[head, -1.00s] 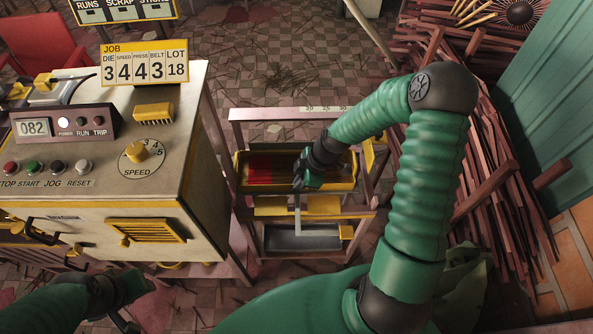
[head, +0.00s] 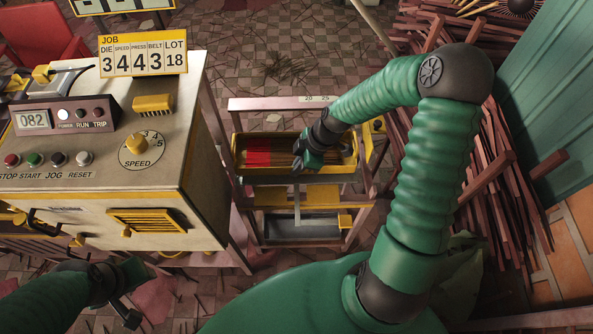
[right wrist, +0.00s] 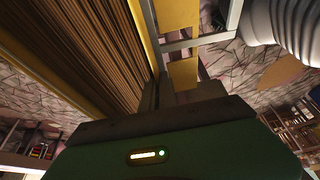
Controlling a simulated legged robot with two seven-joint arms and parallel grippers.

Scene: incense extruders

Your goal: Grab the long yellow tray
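The long yellow tray (head: 343,167) lies on a narrow rack in the middle of the head view. It holds red sticks at its left end and brown sticks further right. My right gripper (head: 303,165) is at the tray's near side, right of its middle, with the fingers pointing down. In the right wrist view, the tray's sticks and yellow edge (right wrist: 60,76) fill the upper left, close to the dark fingers (right wrist: 180,92). Whether they grip the rim is unclear. My left gripper (head: 125,303) is low at the left, away from the tray; its finger opening is unclear.
A control machine (head: 100,165) with dials and buttons stands left of the rack. The rack (head: 290,103) has lower shelves with a grey pan (head: 290,231). Reddish sticks (head: 495,160) are piled at the right, beside a teal panel (head: 555,110). The floor beyond the rack is mostly open.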

